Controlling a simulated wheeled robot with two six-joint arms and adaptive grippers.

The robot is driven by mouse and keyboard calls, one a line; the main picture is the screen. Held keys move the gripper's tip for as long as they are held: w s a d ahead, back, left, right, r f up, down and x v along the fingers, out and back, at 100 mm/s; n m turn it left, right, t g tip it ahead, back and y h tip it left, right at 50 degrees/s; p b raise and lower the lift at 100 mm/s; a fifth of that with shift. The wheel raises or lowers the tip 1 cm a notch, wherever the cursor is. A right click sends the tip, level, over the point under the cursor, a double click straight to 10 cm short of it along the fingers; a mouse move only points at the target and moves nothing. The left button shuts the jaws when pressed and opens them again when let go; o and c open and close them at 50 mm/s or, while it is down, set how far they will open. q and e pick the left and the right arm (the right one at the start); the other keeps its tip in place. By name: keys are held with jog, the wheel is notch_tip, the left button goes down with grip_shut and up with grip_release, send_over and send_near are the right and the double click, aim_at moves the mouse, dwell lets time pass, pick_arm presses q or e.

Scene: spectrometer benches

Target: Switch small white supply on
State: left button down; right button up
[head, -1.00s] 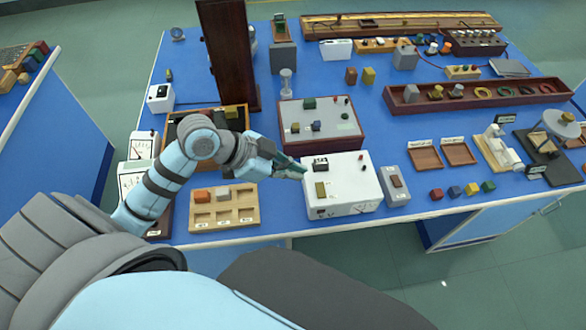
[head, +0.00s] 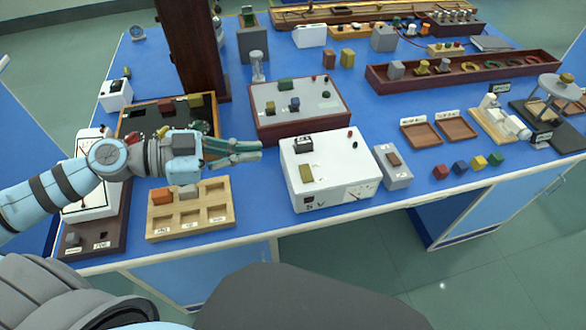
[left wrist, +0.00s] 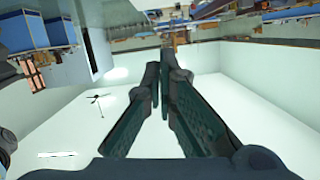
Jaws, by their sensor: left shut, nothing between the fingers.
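A white supply box (head: 345,177) marked 5 V stands at the front middle of the blue bench. Its top has a dark switch-like part (head: 304,144), a yellowish block, and red and dark knobs; a meter is on its front. I cannot tell whether it is on. A smaller white box (head: 115,96) stands at the far left of the bench. My left gripper (head: 260,150) is shut and empty, just left of the 5 V box, apparently apart from it. In the left wrist view its fingertips (left wrist: 161,76) meet. My right gripper is not in view.
A grey panel box (head: 308,108) with a dark red rim stands behind the 5 V box. A wooden sorting tray (head: 190,231) lies below my left arm. A grey switch box (head: 398,178) stands close to the right. A tall dark wooden post (head: 190,50) rises behind.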

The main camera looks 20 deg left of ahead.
pick_arm(q)
jog(key=b, duration=0.3)
send_over(306, 173)
jog(key=s+a, duration=0.1)
jog(key=a, duration=0.1)
jog(key=shift+s+a+f, duration=0.1)
jog(key=shift+s+f, duration=0.1)
jog(key=shift+f, duration=0.75)
jog(key=f, duration=0.3)
jog(key=shift+w+d+f, duration=0.2)
jog(key=shift+w+f, duration=0.15)
jog(key=shift+f, duration=0.05)
jog(key=shift+a+f+b, duration=0.1)
jog(key=shift+f+b, duration=0.2)
jog(key=shift+f, duration=0.05)
